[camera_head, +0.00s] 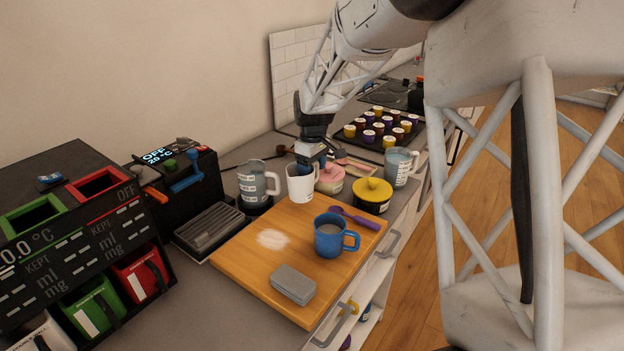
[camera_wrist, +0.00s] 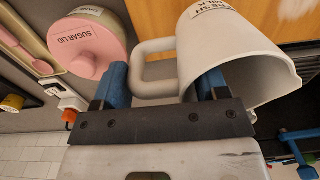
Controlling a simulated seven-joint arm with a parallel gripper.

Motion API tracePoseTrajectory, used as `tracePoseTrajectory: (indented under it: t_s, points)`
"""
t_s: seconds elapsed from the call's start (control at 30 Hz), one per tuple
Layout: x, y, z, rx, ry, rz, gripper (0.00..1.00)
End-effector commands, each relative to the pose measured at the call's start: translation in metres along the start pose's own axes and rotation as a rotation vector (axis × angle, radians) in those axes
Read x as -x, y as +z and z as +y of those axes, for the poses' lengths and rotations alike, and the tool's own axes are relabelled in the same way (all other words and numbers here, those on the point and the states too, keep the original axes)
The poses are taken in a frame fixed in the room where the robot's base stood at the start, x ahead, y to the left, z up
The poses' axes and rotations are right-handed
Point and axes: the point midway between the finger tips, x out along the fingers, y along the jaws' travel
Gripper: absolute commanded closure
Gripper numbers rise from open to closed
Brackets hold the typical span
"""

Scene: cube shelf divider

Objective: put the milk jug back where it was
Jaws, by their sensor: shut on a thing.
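The milk jug is a white jug (camera_head: 300,186) with a printed label. It stands near upright at the back corner of the wooden board in the head view; I cannot tell whether its base touches the surface. In the wrist view the white jug (camera_wrist: 238,55) shows at the right, its label partly cut off and its handle towards the middle. My gripper (camera_head: 312,160) is above the jug's handle side. In the wrist view the blue fingers of my gripper (camera_wrist: 163,82) are on either side of the handle, shut on it. The fingertip contact is partly hidden.
A pink sugar pot (camera_head: 330,178) is close right of the jug, and a grey jug (camera_head: 254,183) is to its left. A yellow-lidded pot (camera_head: 372,195), blue mug (camera_head: 329,240) and grey box (camera_head: 293,284) are nearer. Another grey jug (camera_head: 398,169) stands further right. The wooden board (camera_head: 240,258) has bare space at its left.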

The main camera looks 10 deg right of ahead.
Motion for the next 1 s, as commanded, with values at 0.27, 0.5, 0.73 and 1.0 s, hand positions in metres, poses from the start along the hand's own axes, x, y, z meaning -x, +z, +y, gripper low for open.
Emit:
tracePoseTrajectory:
  t_s: [0.27, 0.5, 0.73, 1.0]
  points:
    - [-0.001, 0.0, 0.0, 0.0, 0.0, 0.0, 0.66]
    - [-0.021, 0.0, 0.0, 0.0, -0.002, -0.002, 0.66]
    - [-0.037, 0.0, 0.001, 0.0, 0.0, 0.0, 0.66]
    - [-0.037, 0.0, 0.001, 0.0, 0.0, 0.0, 0.66]
